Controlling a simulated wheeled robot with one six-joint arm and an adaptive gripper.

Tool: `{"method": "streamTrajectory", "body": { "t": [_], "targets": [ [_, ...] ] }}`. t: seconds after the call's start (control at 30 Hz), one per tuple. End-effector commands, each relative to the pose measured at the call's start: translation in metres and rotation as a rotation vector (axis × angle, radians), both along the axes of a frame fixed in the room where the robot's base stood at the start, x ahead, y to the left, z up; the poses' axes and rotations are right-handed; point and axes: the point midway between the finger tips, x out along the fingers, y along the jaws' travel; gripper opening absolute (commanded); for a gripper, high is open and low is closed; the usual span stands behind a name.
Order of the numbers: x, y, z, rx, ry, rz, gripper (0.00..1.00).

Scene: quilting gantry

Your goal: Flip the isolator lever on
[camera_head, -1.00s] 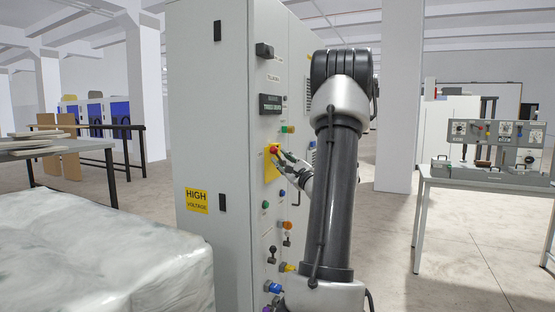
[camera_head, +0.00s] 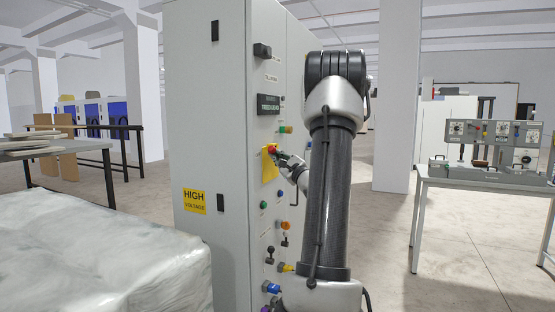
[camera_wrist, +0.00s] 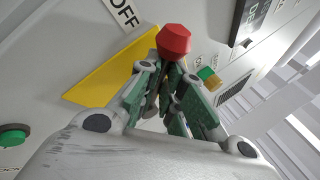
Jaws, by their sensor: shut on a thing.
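The isolator lever has a red knob (camera_head: 272,150) and sits on a yellow plate (camera_head: 267,165) on the front of the grey cabinet. In the wrist view the red knob (camera_wrist: 173,40) shows just beyond the fingertips, with the yellow plate (camera_wrist: 105,75) behind it and an OFF label (camera_wrist: 124,14) near the plate's upper edge. My gripper (camera_head: 281,157) is at the lever; in the wrist view its green-grey fingers (camera_wrist: 165,85) are closed around the stem just below the knob. The fingers hide most of the stem.
Other knobs and buttons crowd the cabinet front: a green button (camera_head: 264,205), an orange knob (camera_head: 284,225) and a blue knob (camera_head: 271,287). A wrapped pallet (camera_head: 100,250) stands at left. A bench (camera_head: 480,178) with instruments stands at right; the floor before it is clear.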

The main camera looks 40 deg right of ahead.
Motion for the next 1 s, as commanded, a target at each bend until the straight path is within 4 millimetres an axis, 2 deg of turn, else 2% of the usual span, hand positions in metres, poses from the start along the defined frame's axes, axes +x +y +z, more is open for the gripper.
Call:
{"method": "streamTrajectory", "body": {
  "t": [0.17,0.43,0.47,0.57,0.87,1.0],
  "targets": [
    [0.002,-0.002,0.007,0.087,0.034,0.001,0.00],
    [0.002,-0.002,0.007,0.094,0.036,0.002,0.00],
    [0.002,-0.002,0.007,0.094,0.036,0.002,0.14],
    [0.002,-0.002,0.007,0.093,0.036,0.002,0.31],
    [0.001,-0.003,0.006,0.094,0.037,0.000,0.31],
    [-0.011,-0.002,0.004,0.094,0.039,-0.003,0.31]
  ]
}}
